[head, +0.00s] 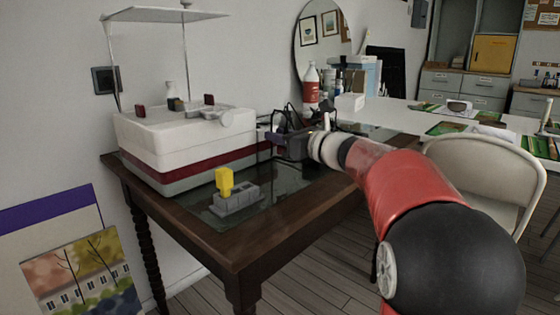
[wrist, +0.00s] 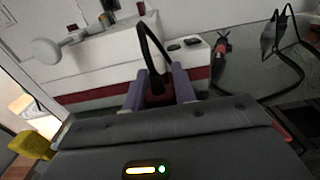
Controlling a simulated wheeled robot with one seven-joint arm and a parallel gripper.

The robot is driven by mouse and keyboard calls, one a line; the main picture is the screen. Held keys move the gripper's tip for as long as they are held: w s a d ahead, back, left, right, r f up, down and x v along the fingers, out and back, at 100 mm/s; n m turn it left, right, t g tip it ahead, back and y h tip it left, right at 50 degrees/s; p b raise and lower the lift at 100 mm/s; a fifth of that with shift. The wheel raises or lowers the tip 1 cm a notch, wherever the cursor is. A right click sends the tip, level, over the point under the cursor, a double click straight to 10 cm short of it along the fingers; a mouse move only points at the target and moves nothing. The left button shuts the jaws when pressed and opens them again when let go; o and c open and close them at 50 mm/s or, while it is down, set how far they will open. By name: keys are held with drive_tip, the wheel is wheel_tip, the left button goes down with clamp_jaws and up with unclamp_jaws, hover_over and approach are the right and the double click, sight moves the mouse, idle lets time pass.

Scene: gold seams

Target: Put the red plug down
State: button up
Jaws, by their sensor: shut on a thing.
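My gripper (wrist: 159,93) is shut on a dark red plug (wrist: 157,99), with one purple finger on each side. A black cable rises from the plug and bends over in front of the white machine in the wrist view. In the head view my gripper (head: 275,138) is beside the right end of the white machine (head: 182,132), over the glass-topped table (head: 238,262). The plug is too small and hidden there to make out. Whether the plug touches the glass cannot be told.
A yellow block (head: 224,181) stands in a grey holder (head: 237,201) on the near part of the glass. A red and black item (wrist: 221,55) and black cable lie on the glass to the right in the wrist view. A red-labelled bottle (head: 311,86) stands behind.

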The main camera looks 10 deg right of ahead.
drive_tip(key=shift+f+b, duration=0.55)
drive_tip(key=shift+f, duration=1.75)
drive_tip(key=shift+f+b, duration=0.55)
drive_tip(key=shift+f, duration=0.1)
drive_tip(key=o, duration=1)
drive_tip(key=shift+f, duration=0.1)
drive_tip(key=shift+o, duration=0.2)
